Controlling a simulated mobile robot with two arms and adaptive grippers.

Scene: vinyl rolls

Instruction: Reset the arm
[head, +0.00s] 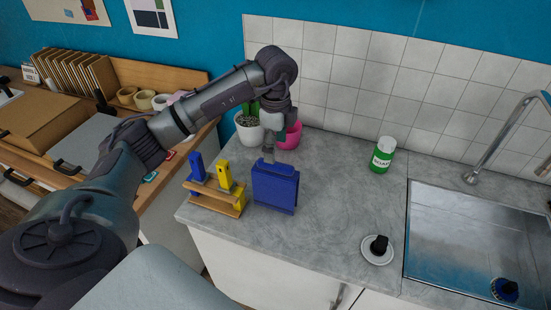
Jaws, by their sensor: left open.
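My left arm reaches in from the left, over the counter. My left gripper (268,158) points down just above and behind a dark blue block-like holder (275,190) on the grey counter (325,212). The gripper is small in the picture and its fingers are partly hidden. I see nothing held in it, and I cannot tell whether it touches the blue holder. My right gripper is not in view.
A wooden rack (214,206) with blue and yellow tools stands left of the holder. A white plant pot (248,131) and a pink pot (290,136) stand behind. A green-and-white can (382,155), a black-knobbed drain plug (378,247) and a sink (465,240) are right.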

